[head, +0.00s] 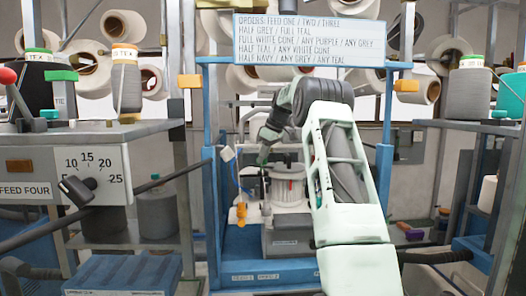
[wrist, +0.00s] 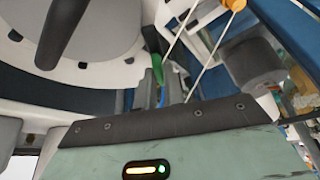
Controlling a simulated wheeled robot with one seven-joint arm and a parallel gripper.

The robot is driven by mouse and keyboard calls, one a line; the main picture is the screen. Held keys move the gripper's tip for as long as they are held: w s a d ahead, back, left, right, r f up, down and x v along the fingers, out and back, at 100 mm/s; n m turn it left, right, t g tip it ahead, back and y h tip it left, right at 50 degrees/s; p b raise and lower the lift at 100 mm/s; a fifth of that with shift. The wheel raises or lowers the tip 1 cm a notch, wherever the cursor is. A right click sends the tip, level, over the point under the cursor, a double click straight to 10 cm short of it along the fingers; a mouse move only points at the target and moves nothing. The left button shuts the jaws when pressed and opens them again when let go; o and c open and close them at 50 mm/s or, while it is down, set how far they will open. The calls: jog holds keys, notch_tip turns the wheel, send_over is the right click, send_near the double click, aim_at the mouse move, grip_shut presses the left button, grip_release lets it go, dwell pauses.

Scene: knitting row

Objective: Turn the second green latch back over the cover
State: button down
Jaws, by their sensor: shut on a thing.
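My gripper (head: 264,156) reaches down over the machine in the middle of the head view, where its fingertips are small and hard to make out. In the wrist view my gripper (wrist: 158,78) has its two grey fingers close together, shut on a small green piece, which looks like a green latch (wrist: 157,63). The latch is partly hidden by the fingers. A round grey cover (wrist: 110,45) on a white ring with dark bolts lies beside the fingers, to their left. I cannot tell whether the latch lies over the cover. No other green latch shows clearly.
A blue frame (head: 211,110) with an order sign (head: 309,40) surrounds the machine. White cords (wrist: 205,62) pass close to the fingers on the right. An orange hook (head: 241,213) hangs at the machine's left. A dial panel (head: 92,175) stands left.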

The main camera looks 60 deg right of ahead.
jog(key=shift+r+n+p, duration=0.15)
jog(key=shift+n+p, duration=0.3)
jog(key=shift+n, duration=0.15)
jog(key=shift+y, duration=0.3)
jog(key=c, duration=1.5)
grip_release()
